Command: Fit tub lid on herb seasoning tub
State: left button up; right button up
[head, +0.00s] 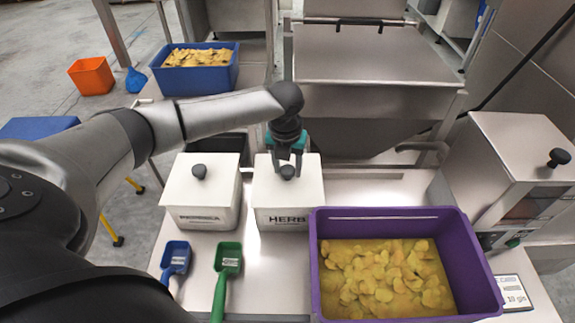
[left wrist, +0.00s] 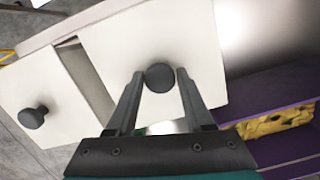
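The herb seasoning tub (head: 285,217) is a white square tub marked HERB on the counter. The pale tub lid (head: 263,186) lies over its top and looks level. Whether its rim is fully seated I cannot tell. My left gripper (head: 288,168) reaches down over the lid with a finger on each side of its dark round knob. In the left wrist view the fingertips (left wrist: 160,75) are close against the knob (left wrist: 160,78) and appear shut on it. My right gripper is out of view.
A similar lidded white tub (head: 203,216) stands close on the left. A purple crate (head: 318,265) of yellow food is at the right front. Blue (head: 175,258) and green (head: 228,257) scoops lie in front. A blue crate (head: 208,86) stands behind. A steel bin with a knobbed lid (head: 522,145) is at right.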

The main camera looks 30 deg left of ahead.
aim_at(286, 174)
pick_arm(q)
jog(key=o, duration=0.3)
jog(key=r, duration=0.4)
jog(key=s+r+p, duration=0.1)
jog(key=r, duration=0.7)
jog(key=shift+s+d+r+p, duration=0.2)
jog(key=shift+p, duration=0.1)
